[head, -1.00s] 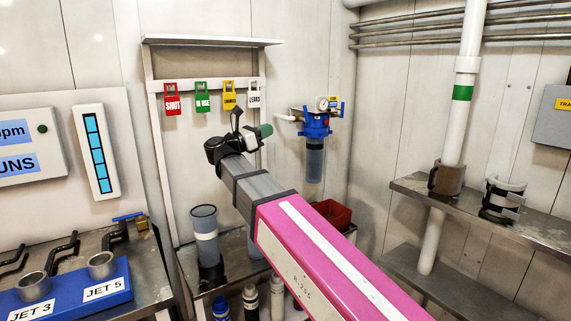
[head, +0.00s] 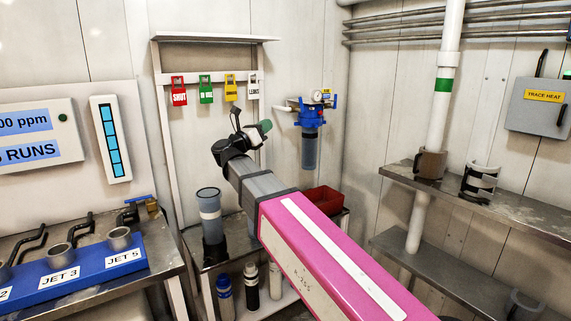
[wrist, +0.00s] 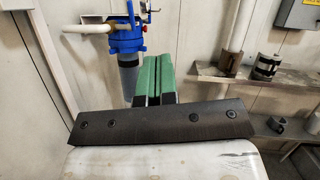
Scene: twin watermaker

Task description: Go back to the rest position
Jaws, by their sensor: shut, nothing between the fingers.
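My gripper (head: 265,127) is at the end of my raised pink and grey arm, in front of the back wall. Its green fingertips also show in the wrist view (wrist: 154,76), side by side and closed with nothing between them. It is apart from everything around it. In the head view it appears between the hanging tags and the blue filter housing (head: 309,117). The filter housing also shows up and to the left of the fingers in the wrist view (wrist: 127,40).
Red, green, yellow and white tags hang from a rack (head: 213,77). A grey cylinder (head: 209,215) and a red bin (head: 322,199) stand on the bench below. A blue jet block (head: 85,268) is at left. A metal shelf (head: 480,205) and a white pipe (head: 441,100) are at right.

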